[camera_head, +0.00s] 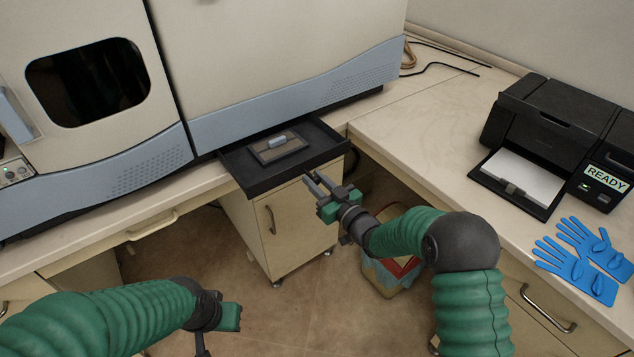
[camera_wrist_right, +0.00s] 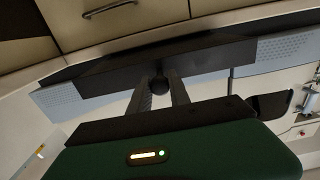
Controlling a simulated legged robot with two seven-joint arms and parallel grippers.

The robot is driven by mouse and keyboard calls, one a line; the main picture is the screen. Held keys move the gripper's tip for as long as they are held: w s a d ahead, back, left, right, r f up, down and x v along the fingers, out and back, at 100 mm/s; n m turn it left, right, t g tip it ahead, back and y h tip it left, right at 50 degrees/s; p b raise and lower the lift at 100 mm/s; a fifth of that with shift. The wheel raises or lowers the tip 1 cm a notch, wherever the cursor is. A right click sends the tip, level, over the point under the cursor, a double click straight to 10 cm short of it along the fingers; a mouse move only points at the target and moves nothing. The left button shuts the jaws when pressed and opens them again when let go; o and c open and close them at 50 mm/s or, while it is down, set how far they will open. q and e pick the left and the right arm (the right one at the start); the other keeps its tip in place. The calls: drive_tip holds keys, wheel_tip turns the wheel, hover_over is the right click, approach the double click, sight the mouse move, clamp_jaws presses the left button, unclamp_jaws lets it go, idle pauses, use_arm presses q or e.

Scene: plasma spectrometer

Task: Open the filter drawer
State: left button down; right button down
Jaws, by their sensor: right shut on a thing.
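The filter drawer (camera_head: 240,160) is a black tray that sticks out from under the spectrometer (camera_head: 270,50), over the counter edge. A framed filter panel (camera_head: 278,148) with a grey grip lies in it. My right gripper (camera_head: 314,182) is at the drawer's front edge. In the right wrist view its two fingers (camera_wrist_right: 158,94) are closed on a small round dark knob (camera_wrist_right: 158,83) on the black drawer front (camera_wrist_right: 150,63). My left gripper (camera_head: 215,318) hangs low at the bottom, away from the drawer; its fingers are not clear.
A wooden cabinet (camera_head: 285,225) on casters stands below the drawer. A bin (camera_head: 390,278) is on the floor behind my right arm. A black printer (camera_head: 560,135) and blue gloves (camera_head: 582,258) are on the right counter. Open floor lies in front of the cabinet.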

drive_tip(key=shift+w, duration=0.1)
drive_tip(key=c, duration=1.2)
unclamp_jaws()
drive_tip(key=shift+c, duration=0.2)
drive_tip(key=shift+d, duration=0.1)
drive_tip(key=v, duration=1.6)
drive_tip(key=shift+s+d, duration=0.25)
drive_tip(key=shift+s, duration=0.1)
